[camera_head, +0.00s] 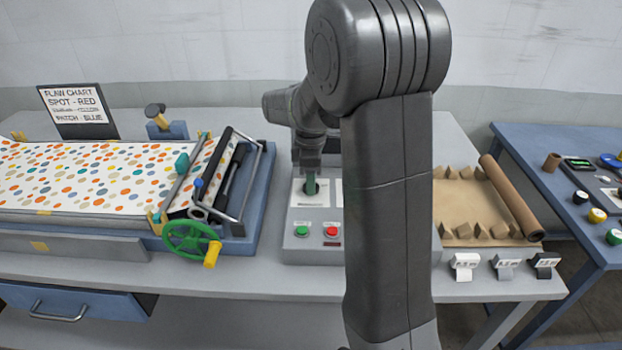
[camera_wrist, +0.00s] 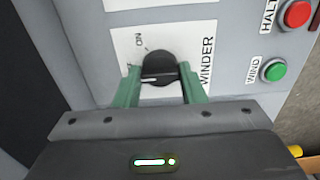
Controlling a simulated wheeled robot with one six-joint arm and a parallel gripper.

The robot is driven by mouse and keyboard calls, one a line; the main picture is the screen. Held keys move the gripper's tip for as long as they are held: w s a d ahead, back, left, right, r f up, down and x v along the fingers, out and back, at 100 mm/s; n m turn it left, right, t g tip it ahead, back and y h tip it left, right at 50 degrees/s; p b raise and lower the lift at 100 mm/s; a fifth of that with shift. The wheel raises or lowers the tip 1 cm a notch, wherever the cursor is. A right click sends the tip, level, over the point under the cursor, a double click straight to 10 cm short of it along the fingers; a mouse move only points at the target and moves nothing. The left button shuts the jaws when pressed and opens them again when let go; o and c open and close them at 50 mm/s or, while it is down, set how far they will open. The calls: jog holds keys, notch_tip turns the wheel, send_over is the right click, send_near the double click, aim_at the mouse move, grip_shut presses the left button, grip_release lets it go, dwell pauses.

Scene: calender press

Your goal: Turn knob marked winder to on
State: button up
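The black winder knob (camera_wrist: 158,68) is on a white plate lettered WINDER, on the grey control box (camera_head: 290,250). In the wrist view its white line points left, towards a label mostly hidden by my left finger. The word ON is on the plate above and left of the knob. My gripper (camera_wrist: 159,84) has its green fingers on either side of the knob. Whether they press on it or leave a slight gap I cannot tell. In the head view the gripper (camera_head: 311,185) points down at the box and hides the knob.
A green WIND button (camera_wrist: 273,70) and a red HALT button (camera_wrist: 298,13) are on the same box. A press with a green handwheel (camera_head: 190,240) and spotted sheet stands left. Brown paper (camera_head: 462,200) lies right of my arm.

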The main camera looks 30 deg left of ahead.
jog(key=shift+m, duration=0.3)
jog(key=m+p, duration=0.1)
jog(key=m, duration=0.4)
jog(key=m+p, duration=0.1)
jog(key=m, duration=0.5)
jog(key=shift+m, duration=0.3)
dwell(0.6)
jog(key=o, duration=1)
notch_tip(320, 180, up, 14)
jog(key=shift+f, duration=0.2)
